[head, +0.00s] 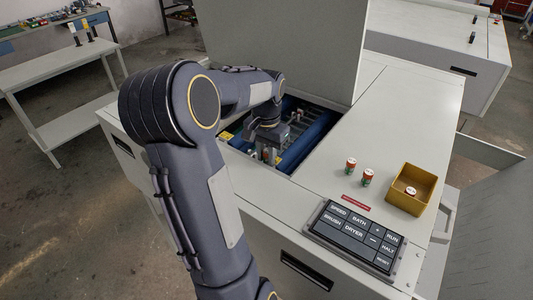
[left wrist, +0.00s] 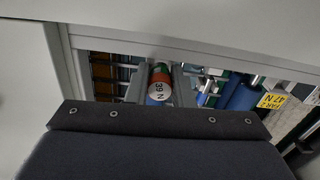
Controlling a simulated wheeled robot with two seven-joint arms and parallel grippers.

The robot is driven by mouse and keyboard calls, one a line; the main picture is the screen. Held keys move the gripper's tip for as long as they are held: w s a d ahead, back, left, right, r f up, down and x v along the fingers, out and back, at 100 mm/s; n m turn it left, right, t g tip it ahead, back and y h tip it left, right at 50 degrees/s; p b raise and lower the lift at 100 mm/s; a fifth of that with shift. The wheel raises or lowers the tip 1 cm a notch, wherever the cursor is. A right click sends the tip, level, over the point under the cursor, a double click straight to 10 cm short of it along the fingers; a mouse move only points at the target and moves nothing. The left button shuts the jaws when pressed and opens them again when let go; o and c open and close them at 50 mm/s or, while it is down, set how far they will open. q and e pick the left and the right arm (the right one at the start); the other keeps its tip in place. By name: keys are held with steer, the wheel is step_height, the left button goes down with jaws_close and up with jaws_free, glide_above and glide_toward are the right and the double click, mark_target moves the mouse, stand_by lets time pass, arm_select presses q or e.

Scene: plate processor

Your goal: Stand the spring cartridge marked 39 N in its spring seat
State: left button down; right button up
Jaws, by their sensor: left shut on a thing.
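The spring cartridge marked 39 N (left wrist: 158,88) shows its pale marked end in the left wrist view, with orange and green bands on its body. My left gripper (left wrist: 158,84) is shut on it, one finger on each side. In the head view my left gripper (head: 268,154) is down inside the machine's open bay, and the cartridge cannot be made out there. A yellow label reading FAR 2 47 N (left wrist: 272,100) sits to the right in the wrist view. I cannot make out the spring seat for 39 N. My right gripper is not in view.
Blue rollers (head: 308,146) and the bay's edges surround the gripper, under a raised lid (head: 290,45). A yellow bin (head: 428,184) holds another. A button panel (head: 353,236) lies in front.

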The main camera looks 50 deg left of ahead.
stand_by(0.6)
arm_select(q)
steer(key=shift+f+b, duration=0.5)
steer(key=shift+f, duration=0.3)
steer(key=c, duration=1.2)
jaws_free()
step_height(320, 180, up, 8)
steer(key=shift+f, duration=0.1)
steer(key=shift+s, duration=0.1)
